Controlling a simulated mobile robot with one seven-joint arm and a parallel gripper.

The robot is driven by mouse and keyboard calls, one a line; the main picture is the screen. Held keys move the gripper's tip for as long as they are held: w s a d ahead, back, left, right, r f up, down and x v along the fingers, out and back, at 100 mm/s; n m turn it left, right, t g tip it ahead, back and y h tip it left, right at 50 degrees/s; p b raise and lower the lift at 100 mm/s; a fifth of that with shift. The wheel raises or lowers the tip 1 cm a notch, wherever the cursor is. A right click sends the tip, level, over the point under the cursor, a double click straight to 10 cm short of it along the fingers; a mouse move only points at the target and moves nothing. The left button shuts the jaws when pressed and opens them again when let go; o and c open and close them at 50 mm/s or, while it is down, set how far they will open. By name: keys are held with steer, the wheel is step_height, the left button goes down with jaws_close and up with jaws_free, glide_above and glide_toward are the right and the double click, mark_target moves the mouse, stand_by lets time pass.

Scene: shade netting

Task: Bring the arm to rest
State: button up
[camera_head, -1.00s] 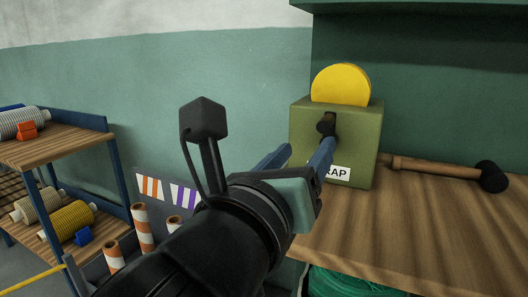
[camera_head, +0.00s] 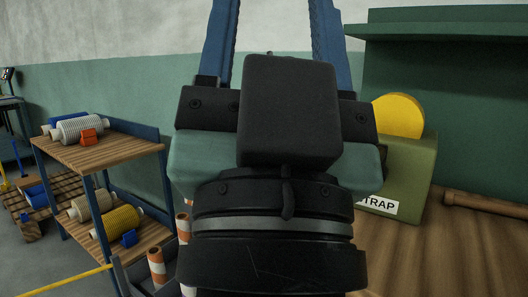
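My gripper (camera_head: 272,30) fills the middle of the head view, raised close to the camera. Its two blue fingers point up and stand well apart, with only wall showing between them. The fingertips are cut off by the top edge of the picture. My gripper is open, and I see nothing held in the visible part. My wrist and forearm hide much of the scene behind and below.
A green box (camera_head: 411,165) with a yellow disc (camera_head: 399,115) and a "TRAP" label stands on a wooden bench (camera_head: 440,255) at right, partly behind my gripper. A wooden handle (camera_head: 485,204) lies beside it. A shelf rack (camera_head: 95,155) with spools stands at left.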

step_height(320, 180, up, 38)
steer(key=n+y+p, duration=0.1)
steer(key=n+p, duration=0.1)
steer(key=p, duration=3.6)
steer(key=shift+a+f, duration=0.25)
steer(key=shift+a, duration=0.2)
